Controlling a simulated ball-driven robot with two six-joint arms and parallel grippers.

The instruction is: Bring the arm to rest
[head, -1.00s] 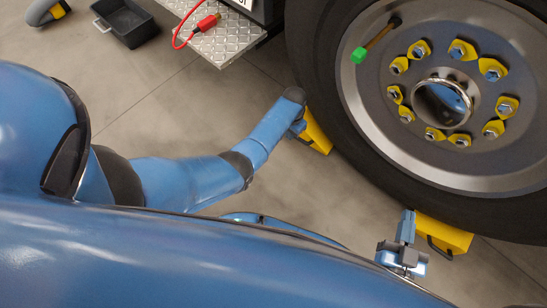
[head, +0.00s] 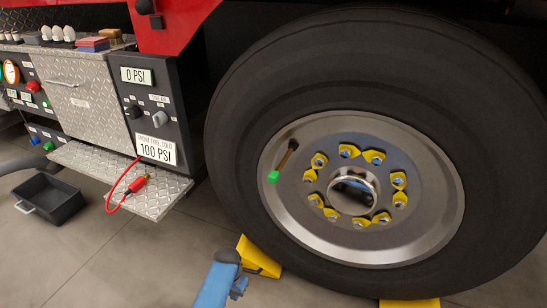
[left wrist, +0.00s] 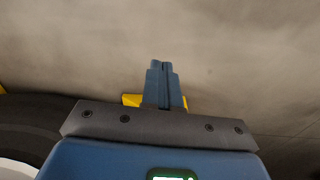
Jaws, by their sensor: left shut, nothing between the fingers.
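My left arm (head: 215,288) comes in at the bottom of the head view, left of the wheel's foot. Its dark-capped wrist points up toward a yellow wheel chock (head: 259,257). Only a small part of my left gripper (head: 238,288) shows there, beside the arm. In the left wrist view my left gripper's two blue fingers (left wrist: 162,66) are together and hold nothing. Below them, the yellow of a chock (left wrist: 132,100) shows past the fingers, with bare floor beyond. My right gripper is out of view.
A big tire (head: 240,130) with a green-capped valve stem (head: 274,176) stands close by. A second chock (head: 409,303) is at the bottom edge. A diamond-plate step (head: 120,180) carries a red hose fitting (head: 138,183). A black tray (head: 50,198) lies on the floor. Panels read 0 PSI and 100 PSI.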

